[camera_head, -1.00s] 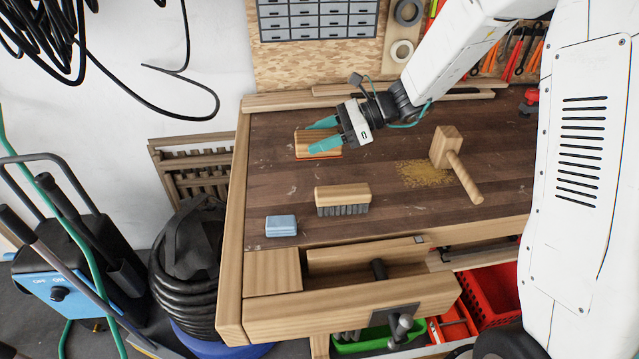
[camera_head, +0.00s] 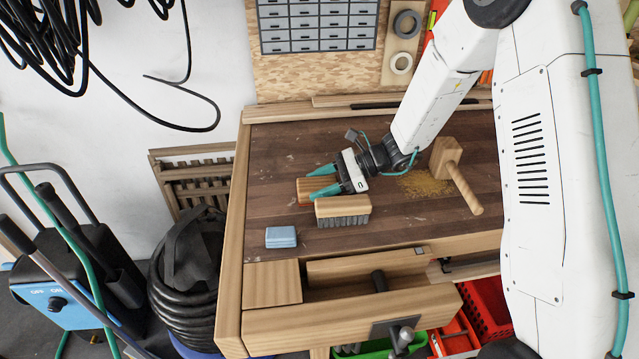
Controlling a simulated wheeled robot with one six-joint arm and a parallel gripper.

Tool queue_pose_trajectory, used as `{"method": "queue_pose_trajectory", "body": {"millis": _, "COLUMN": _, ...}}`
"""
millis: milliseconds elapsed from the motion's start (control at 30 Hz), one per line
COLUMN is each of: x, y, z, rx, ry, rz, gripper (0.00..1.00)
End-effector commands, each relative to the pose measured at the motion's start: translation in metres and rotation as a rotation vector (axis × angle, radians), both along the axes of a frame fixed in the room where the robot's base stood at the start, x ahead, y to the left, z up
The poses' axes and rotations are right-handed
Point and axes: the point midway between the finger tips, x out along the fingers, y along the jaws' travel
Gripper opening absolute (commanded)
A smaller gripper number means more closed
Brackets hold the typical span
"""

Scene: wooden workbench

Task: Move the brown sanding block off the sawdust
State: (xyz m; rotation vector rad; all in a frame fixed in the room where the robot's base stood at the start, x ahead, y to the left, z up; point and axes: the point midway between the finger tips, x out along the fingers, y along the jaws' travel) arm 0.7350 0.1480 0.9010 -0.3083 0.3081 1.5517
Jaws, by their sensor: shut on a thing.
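The brown sanding block (camera_head: 303,190) is a wooden block with a reddish-orange underside, seen on the left part of the workbench behind the brush. My gripper (camera_head: 320,183) has its teal fingers shut on it, one on each side. The fingers and the brush hide part of the block. I cannot tell whether it touches the bench top or hangs slightly above it. The sawdust (camera_head: 428,186) is a tan patch to the right of the block, with bare bench between them.
A wooden brush (camera_head: 343,206) with dark bristles lies just in front of my gripper. A blue block (camera_head: 281,237) lies near the front left. A wooden mallet (camera_head: 458,175) stands beside the sawdust. The workbench (camera_head: 275,150) is clear at the back left.

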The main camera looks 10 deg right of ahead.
Motion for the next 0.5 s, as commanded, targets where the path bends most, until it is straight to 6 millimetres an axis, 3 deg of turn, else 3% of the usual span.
{"method": "queue_pose_trajectory", "body": {"millis": 100, "x": 0.0, "y": 0.0, "z": -0.0031, "rx": 0.0, "ry": 0.0, "rz": 0.0, "gripper": 0.29}}
{"method": "queue_pose_trajectory", "body": {"millis": 133, "x": 0.0, "y": 0.0, "z": -0.0031, "rx": 0.0, "ry": 0.0, "rz": 0.0, "gripper": 0.6}}
{"method": "queue_pose_trajectory", "body": {"millis": 200, "x": 0.0, "y": 0.0, "z": -0.0028, "rx": 0.0, "ry": 0.0, "rz": 0.0, "gripper": 0.76}}
{"method": "queue_pose_trajectory", "body": {"millis": 500, "x": 0.0001, "y": 0.0, "z": -0.0013, "rx": 0.0, "ry": 0.0, "rz": 0.0, "gripper": 0.76}}
